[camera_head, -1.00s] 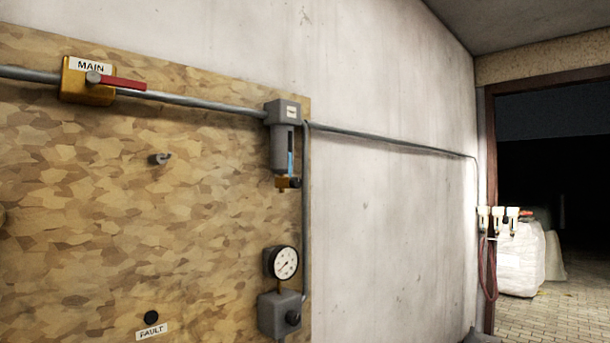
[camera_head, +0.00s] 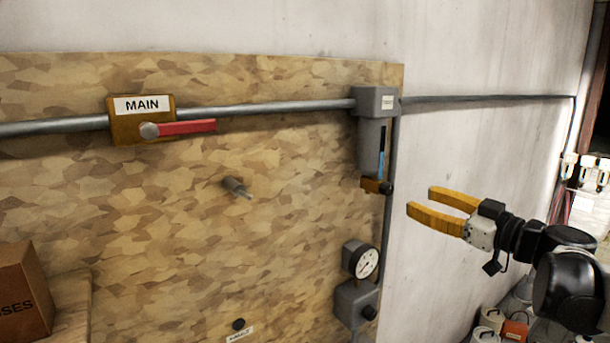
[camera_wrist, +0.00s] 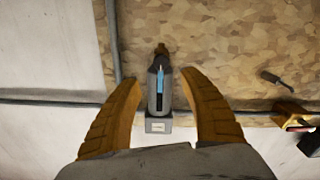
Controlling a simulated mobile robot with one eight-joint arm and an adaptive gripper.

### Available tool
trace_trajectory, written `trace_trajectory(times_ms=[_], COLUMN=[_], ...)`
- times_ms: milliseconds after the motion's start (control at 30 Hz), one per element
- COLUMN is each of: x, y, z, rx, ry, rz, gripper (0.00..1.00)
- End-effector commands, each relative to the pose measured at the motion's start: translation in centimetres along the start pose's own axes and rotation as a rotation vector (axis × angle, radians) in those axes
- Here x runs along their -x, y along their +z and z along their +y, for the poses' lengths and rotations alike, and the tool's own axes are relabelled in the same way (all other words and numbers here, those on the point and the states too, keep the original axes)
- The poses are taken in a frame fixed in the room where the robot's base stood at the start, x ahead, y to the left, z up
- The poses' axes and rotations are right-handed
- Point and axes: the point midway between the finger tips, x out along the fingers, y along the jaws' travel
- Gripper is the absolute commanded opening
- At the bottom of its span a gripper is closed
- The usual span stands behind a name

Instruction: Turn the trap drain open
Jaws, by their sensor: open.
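The grey water trap (camera_head: 371,135) hangs on the pipe at the right edge of the wooden board, with a blue-marked sight strip on its side. Its drain, a brass block with a dark knob (camera_head: 377,186), sits at its bottom. My gripper (camera_head: 420,202) has yellow fingers spread apart and empty, to the right of the drain and slightly lower in the head view. In the wrist view, which appears upside down, the trap (camera_wrist: 158,100) lies between the two open fingers (camera_wrist: 160,85), and the brass drain (camera_wrist: 161,50) shows beyond it. No contact is visible.
The MAIN valve (camera_head: 140,120) with a red lever is on the pipe at left. A peg (camera_head: 237,187) sticks out of the board. A pressure gauge (camera_head: 361,260) and grey regulator box (camera_head: 355,303) are below the trap. A brown box (camera_head: 22,290) stands at lower left.

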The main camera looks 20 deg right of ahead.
Motion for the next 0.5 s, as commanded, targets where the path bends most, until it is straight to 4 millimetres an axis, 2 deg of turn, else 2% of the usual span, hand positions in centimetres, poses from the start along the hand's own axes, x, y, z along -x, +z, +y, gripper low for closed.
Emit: trace_trajectory(times_ms=[300,500], x=[-6.4,-9.0], y=[0.0,0.1], z=[-0.2,-0.2], rx=[-0.002,-0.003], ry=[-0.006,-0.004], rz=[-0.001,-0.002], gripper=[0.5,0.5])
